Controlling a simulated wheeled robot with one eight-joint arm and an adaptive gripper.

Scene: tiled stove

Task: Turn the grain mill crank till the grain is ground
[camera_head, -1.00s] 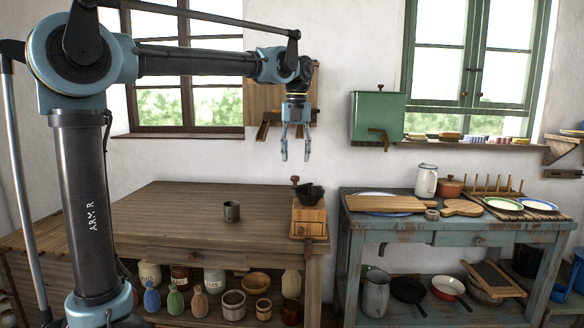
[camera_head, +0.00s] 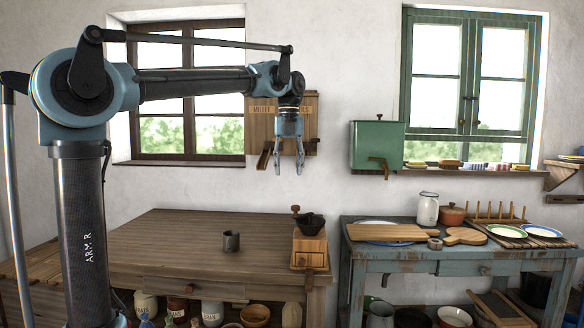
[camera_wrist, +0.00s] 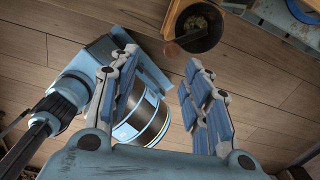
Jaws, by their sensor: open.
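The grain mill (camera_head: 309,243) is a wooden box with a dark hopper bowl (camera_head: 311,224) on top. It stands at the right end of the brown wooden table. A crank with a wooden knob (camera_head: 295,209) rises beside the hopper. In the wrist view the hopper (camera_wrist: 199,27) shows at the top with greenish grain inside, and the reddish-brown knob (camera_wrist: 172,49) is at its lower left. My gripper (camera_head: 288,172) hangs pointing down, open and empty, well above the mill. Its two fingers also show in the wrist view (camera_wrist: 160,95), apart from the mill.
The blue table (camera_head: 400,258) at right holds boards, plates and a white canister (camera_head: 428,208). A green wall box (camera_head: 377,146) hangs behind. Most of the brown tabletop is clear.

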